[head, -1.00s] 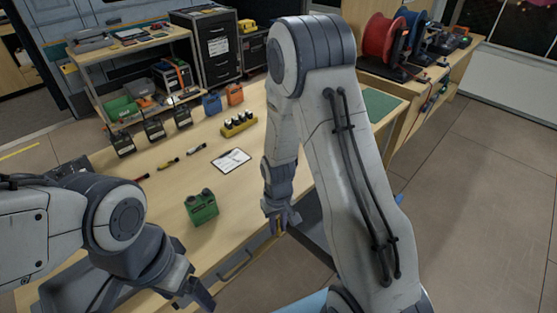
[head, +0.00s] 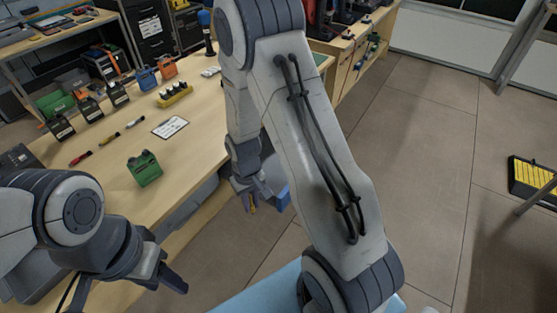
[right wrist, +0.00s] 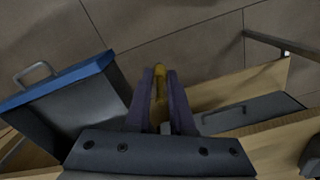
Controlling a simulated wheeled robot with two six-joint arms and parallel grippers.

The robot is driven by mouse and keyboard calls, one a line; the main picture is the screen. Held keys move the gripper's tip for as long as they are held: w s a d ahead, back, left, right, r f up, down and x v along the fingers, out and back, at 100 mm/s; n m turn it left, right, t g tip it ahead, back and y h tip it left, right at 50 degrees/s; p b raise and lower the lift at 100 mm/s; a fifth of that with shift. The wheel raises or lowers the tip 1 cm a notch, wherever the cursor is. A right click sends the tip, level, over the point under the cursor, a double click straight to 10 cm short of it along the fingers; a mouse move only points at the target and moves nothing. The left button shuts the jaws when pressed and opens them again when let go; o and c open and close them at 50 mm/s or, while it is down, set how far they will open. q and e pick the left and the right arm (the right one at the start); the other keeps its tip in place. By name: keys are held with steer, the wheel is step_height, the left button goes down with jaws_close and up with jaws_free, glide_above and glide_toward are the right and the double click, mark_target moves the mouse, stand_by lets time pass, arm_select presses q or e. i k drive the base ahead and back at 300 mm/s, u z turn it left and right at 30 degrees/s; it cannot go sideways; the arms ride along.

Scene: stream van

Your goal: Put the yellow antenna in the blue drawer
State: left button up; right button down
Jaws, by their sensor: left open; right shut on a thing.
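The yellow antenna (right wrist: 159,72) is between the fingers of my right gripper (right wrist: 160,92); only a short yellow part shows. In the head view my right gripper (head: 250,207) is shut on it, beside the bench's front edge. The blue drawer (right wrist: 62,82) shows at the left in the right wrist view, with a blue-edged front, a handle and a dark grey body. It stands pulled out from the bench. In the head view its blue part (head: 283,196) shows partly behind my right arm. The antenna appears beside the drawer. My left gripper (head: 170,282) is open and empty, low at the left.
The wooden bench (head: 195,142) carries a green box (head: 145,168), a white card (head: 170,127), a yellow battery rack (head: 174,95) and several markers. A grey drawer (right wrist: 255,112) with a handle looks closed. A black-and-yellow case (head: 532,180) lies right. The floor between is clear.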

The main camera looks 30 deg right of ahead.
mark_target(270, 173)
steer(key=z, duration=1.8)
steer(key=i, duration=0.95)
steer(key=u, duration=2)
